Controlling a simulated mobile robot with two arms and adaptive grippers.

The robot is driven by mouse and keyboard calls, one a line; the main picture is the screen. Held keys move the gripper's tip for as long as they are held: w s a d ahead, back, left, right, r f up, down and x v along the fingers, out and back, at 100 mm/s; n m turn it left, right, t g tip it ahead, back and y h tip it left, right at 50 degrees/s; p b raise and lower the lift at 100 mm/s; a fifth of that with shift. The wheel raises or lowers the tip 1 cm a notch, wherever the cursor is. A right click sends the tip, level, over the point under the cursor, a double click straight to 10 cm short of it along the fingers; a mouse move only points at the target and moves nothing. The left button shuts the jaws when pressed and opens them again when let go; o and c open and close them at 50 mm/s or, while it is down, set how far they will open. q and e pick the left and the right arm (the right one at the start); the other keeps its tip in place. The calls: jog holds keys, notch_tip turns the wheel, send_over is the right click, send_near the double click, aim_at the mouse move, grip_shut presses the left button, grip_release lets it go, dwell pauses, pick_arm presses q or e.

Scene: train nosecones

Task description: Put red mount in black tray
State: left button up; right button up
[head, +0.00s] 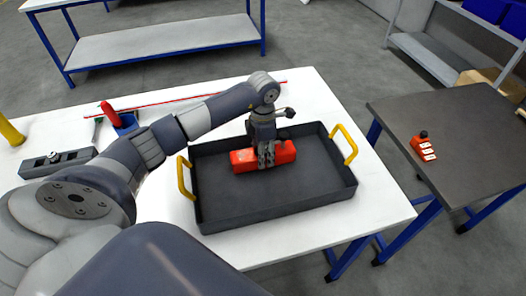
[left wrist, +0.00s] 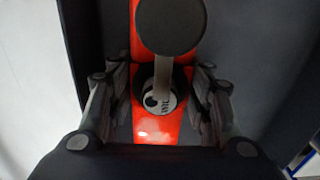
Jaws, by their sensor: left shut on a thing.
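The red mount (head: 284,153) is a red block in the head view, inside the outline of the black tray (head: 275,208), towards the tray's back wall. My left gripper (head: 266,160) comes down over it from above and is shut on it. In the left wrist view the red mount (left wrist: 152,125) lies between the two fingers of my left gripper (left wrist: 160,108), with a round dark knob on a stem standing up from it. Whether the mount touches the tray floor I cannot tell. The tray has two yellow handles. My right gripper is not in view.
The tray stands on a white table (head: 385,205). A grey fixture (head: 57,162) and a red-and-blue tool (head: 118,118) lie at the left. A dark side table (head: 460,130) at the right bears another small red part (head: 423,148).

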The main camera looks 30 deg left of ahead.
pick_arm(q)
jog(key=o, duration=1.1)
jog(key=shift+o, duration=0.2)
jog(key=shift+r, duration=0.1)
notch_tip(320, 180, up, 11)
jog(key=b, duration=0.3)
jog(key=shift+r, duration=0.55)
